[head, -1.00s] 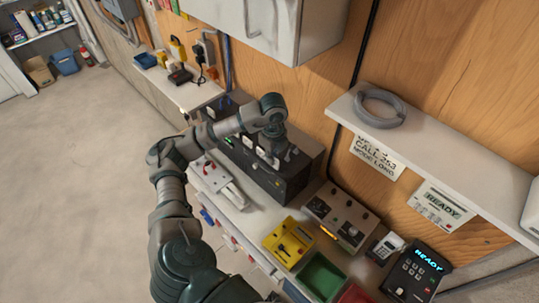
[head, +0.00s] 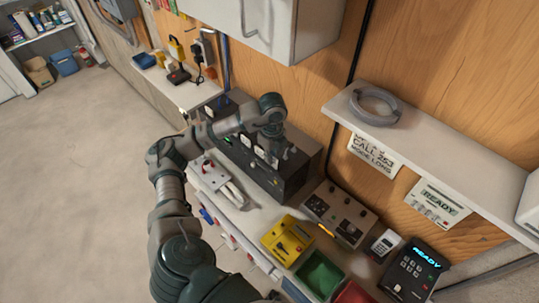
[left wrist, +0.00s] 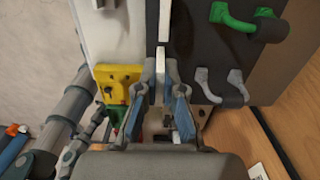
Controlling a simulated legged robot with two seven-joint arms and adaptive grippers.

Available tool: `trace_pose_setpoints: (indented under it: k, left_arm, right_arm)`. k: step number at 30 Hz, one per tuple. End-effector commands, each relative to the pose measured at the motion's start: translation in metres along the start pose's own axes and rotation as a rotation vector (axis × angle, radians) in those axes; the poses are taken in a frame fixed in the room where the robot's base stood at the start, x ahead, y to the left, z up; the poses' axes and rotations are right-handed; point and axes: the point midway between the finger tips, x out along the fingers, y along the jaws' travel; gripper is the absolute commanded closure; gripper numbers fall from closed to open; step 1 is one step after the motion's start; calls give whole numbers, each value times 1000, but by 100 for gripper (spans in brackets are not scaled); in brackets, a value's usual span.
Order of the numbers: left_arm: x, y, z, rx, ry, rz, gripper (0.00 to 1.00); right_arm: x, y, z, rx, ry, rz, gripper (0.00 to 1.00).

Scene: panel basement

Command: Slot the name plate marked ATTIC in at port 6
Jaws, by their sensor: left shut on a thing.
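My left gripper (head: 288,153) is at the near right end of a dark box (head: 240,155) that carries several white plates along its front and top. In the left wrist view the two fingers (left wrist: 161,72) are shut on a small white plate (left wrist: 161,60), seen nearly edge-on, close beside the dark box face (left wrist: 215,60). No lettering on the plate can be read, so I cannot tell if it says ATTIC. Port numbers are not legible. I cannot tell whether the plate touches the box. My right gripper is not in view.
A keypad (head: 415,270) shows READY. A shelf (head: 440,140) with a grey ring overhangs at right; a wall cabinet (head: 285,25) hangs above.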

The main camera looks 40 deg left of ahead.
Motion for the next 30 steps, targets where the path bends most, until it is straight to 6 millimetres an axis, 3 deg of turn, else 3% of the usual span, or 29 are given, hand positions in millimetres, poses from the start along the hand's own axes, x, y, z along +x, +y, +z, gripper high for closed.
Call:
trace_pose_setpoints:
  k: [12, 30]
  left_arm:
    - [4, 0, -4, 3, 6, 1, 100]
    - [6, -1, -14, 2, 4, 0, 100]
  right_arm:
    - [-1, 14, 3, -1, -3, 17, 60]
    - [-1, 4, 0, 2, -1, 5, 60]
